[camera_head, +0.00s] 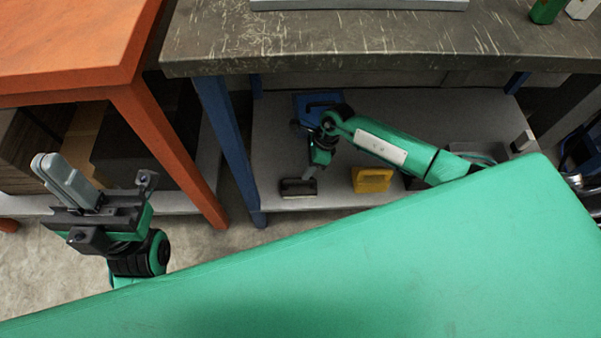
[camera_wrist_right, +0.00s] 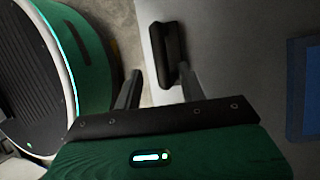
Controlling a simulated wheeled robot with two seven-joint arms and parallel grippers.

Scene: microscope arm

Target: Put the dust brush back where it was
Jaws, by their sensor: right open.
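A dark, block-like object that looks like the dust brush (camera_head: 298,187) lies at the front edge of the grey lower shelf under the dark-topped bench. In the right wrist view the brush (camera_wrist_right: 169,48) is a long black shape on the shelf, close to the shelf edge. My right gripper (camera_head: 311,172) reaches down just above it. In the wrist view its fingers (camera_wrist_right: 159,88) are apart with nothing held between them; the right finger is beside the brush's near end. Whether it touches is unclear. My left gripper (camera_head: 66,180) has its grey fingers together, empty, far left.
The lower shelf (camera_head: 330,203) also holds a blue item (camera_head: 308,104) behind my right gripper and a yellow object (camera_head: 372,179) to its right. A blue bench leg (camera_head: 228,140) and an orange table (camera_head: 70,45) stand left. The dark bench top (camera_head: 380,40) overhangs the shelf.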

